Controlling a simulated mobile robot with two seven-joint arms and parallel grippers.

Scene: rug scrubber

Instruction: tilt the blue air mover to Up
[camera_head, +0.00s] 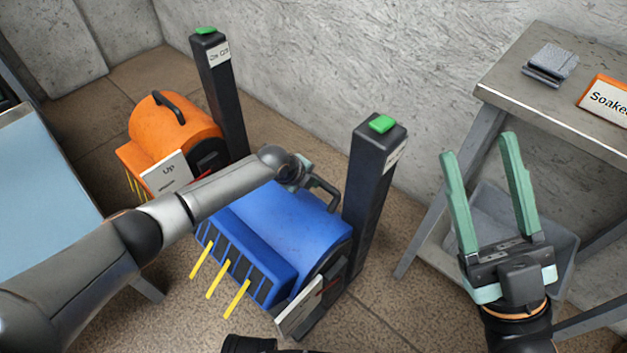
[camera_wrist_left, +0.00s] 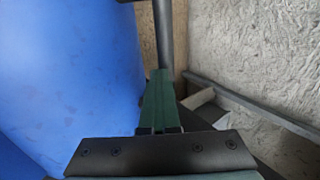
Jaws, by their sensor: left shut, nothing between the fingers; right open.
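The blue air mover (camera_head: 275,232) stands on the floor, with yellow strips hanging from its front grille. Its dark carry handle (camera_head: 328,192) is on top at the back. A white card (camera_head: 298,306) on its right side is too oblique to read. My left gripper (camera_head: 304,172) is shut and empty at the top of the blue body by the handle. In the left wrist view its green fingers (camera_wrist_left: 158,98) are together beside the blue housing (camera_wrist_left: 65,80), pointing at a dark bar (camera_wrist_left: 164,35); I cannot tell whether they touch. My right gripper (camera_head: 478,146) is open and empty at right.
A dark post (camera_head: 372,205) with a green top stands right of the blue mover; a similar post (camera_head: 219,95) stands by the orange air mover (camera_head: 172,130), whose card reads "Up". A table (camera_head: 555,85) with a grey bin (camera_head: 480,215) below is at right. A light-blue surface (camera_head: 45,195) is at left.

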